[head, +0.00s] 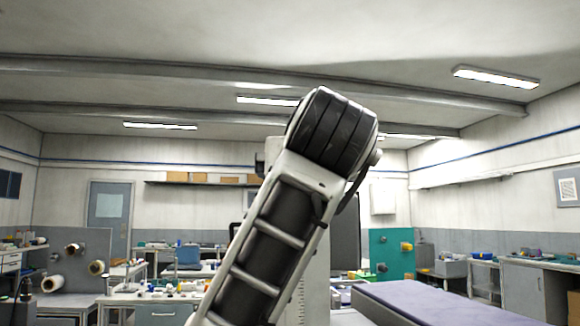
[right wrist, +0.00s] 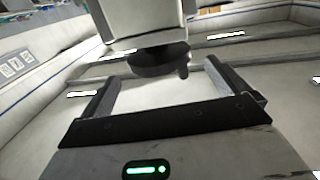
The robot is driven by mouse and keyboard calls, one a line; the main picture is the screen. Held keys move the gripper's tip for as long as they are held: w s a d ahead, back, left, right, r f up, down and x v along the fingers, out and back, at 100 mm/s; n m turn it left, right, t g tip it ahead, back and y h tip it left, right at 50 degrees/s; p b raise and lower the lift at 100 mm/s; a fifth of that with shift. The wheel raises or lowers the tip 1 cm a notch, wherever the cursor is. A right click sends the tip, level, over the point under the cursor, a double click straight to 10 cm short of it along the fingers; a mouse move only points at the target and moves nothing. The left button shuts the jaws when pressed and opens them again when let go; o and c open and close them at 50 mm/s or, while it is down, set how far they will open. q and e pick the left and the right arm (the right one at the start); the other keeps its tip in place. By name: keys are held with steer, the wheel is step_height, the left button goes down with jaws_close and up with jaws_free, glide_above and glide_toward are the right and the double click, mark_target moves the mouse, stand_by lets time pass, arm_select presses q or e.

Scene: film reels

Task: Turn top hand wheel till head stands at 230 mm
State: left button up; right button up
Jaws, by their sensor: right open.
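In the right wrist view a black hand wheel (right wrist: 155,62) with a small knob at its right side sits under a pale machine housing (right wrist: 140,18). My right gripper (right wrist: 161,71) is open, its two dark fingers apart on either side of the wheel in this view. I cannot tell whether they touch it; a light gap shows beside the wheel, and nothing is held. In the head view a pale machine column (head: 317,275) stands mostly hidden behind my raised arm. No height scale or reading is legible. My left gripper is not in view.
A purple-topped bench (head: 440,300) runs at the lower right. A green panel (head: 391,250) stands behind it. Cluttered worktables (head: 165,308) and a grey board with spools (head: 80,245) are at left. The upper space is clear up to the ceiling beams.

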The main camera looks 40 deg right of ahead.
steer(key=p+x, duration=0.1)
steer(key=x, duration=0.4)
steer(key=shift+w, duration=0.1)
steer(key=c, duration=1)
